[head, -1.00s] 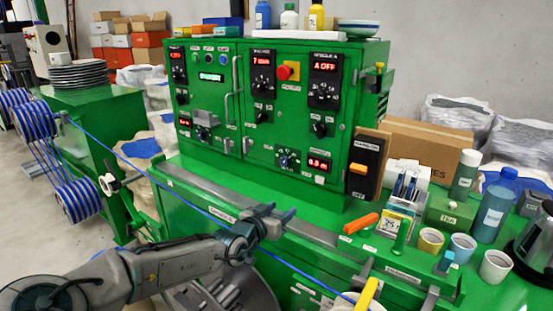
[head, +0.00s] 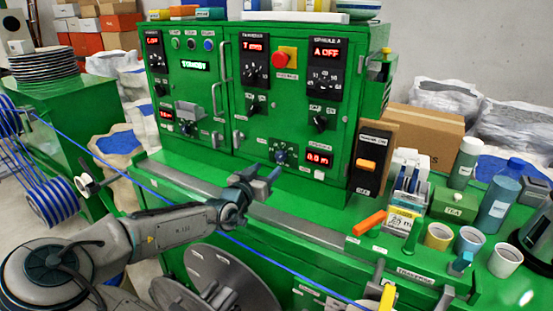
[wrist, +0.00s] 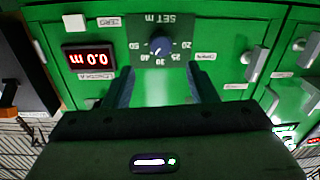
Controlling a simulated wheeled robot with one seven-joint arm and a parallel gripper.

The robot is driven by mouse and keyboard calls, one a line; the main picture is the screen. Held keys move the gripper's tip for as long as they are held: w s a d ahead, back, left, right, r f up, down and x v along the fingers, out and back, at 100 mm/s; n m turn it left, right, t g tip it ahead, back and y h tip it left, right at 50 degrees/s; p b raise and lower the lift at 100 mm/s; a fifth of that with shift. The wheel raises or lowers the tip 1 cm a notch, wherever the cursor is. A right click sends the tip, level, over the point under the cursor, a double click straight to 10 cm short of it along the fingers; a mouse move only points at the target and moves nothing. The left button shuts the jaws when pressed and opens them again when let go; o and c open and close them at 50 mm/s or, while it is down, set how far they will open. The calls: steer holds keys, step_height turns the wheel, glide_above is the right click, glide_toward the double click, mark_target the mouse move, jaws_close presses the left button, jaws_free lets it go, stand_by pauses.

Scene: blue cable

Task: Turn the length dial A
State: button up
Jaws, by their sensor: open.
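The length dial A is a dark knob (wrist: 160,46) on a dark plate marked SET m, upside down in the wrist view. In the head view the dial (head: 282,153) is low on the green cabinet's front. Its pointer seems to be near the 30 mark. A red display (wrist: 89,57) beside it reads 0.0 m. My gripper (wrist: 164,84) is open and empty, its two blue-grey fingers pointing towards the dial, one to each side. In the head view my gripper (head: 262,176) is in front of and just below the dial. No contact with the knob shows.
A black switch box with an orange lever (head: 366,164) stands right of the display. A blue cable (head: 265,255) runs across the front below my arm. An orange handle (head: 369,222), cups (head: 468,240) and bottles stand on the right ledge. Other knobs and a handle (head: 218,98) are above.

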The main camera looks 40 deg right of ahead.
mark_target(279, 157)
steer(key=shift+p+x, duration=0.55)
steer(key=shift+x, duration=3.4)
steer(key=shift+a, duration=0.1)
steer(key=c, duration=1)
